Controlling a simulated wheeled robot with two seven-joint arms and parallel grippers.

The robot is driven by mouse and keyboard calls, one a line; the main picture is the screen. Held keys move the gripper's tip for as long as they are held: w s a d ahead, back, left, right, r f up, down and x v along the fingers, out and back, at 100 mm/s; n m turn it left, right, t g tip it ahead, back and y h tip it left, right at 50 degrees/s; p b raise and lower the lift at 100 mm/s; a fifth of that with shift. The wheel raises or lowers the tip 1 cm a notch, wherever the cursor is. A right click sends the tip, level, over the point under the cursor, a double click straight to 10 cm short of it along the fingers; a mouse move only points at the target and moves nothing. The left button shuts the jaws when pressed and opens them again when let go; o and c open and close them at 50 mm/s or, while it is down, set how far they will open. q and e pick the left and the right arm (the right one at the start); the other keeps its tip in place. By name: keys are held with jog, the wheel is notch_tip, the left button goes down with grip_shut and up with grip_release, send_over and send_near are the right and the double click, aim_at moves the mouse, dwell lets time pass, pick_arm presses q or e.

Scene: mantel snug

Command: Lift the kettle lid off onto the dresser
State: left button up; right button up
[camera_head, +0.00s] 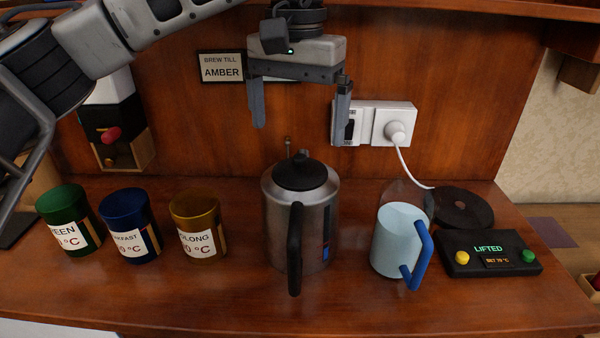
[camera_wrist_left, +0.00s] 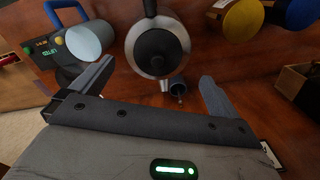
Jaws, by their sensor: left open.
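The steel kettle (camera_head: 325,215) stands upright on the wooden dresser (camera_head: 215,300), its black handle toward me. Its black lid (camera_head: 300,173) with a knob is on top; it also shows in the left wrist view (camera_wrist_left: 157,50). My left gripper (camera_head: 300,118) is open and empty, pointing down above and seemingly a little behind the lid, touching nothing. In the left wrist view its fingers (camera_wrist_left: 152,82) stand wide apart with the kettle beyond them. My right gripper is not in view.
Green (camera_head: 68,220), blue (camera_head: 130,224) and yellow (camera_head: 197,222) canisters stand left. A plugged socket (camera_head: 373,123) is behind. Bare wood lies in front.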

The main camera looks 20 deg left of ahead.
aim_at(300, 155)
pick_arm(q)
jog(key=shift+w+d+f+p, duration=0.1)
jog(key=shift+w+f+p, duration=0.1)
jog(key=shift+f, duration=1.45)
jog(key=shift+w+d+f+p, duration=0.1)
jog(key=shift+w+f, duration=0.05)
jog(key=shift+f, duration=1.5)
jog(key=c, duration=1)
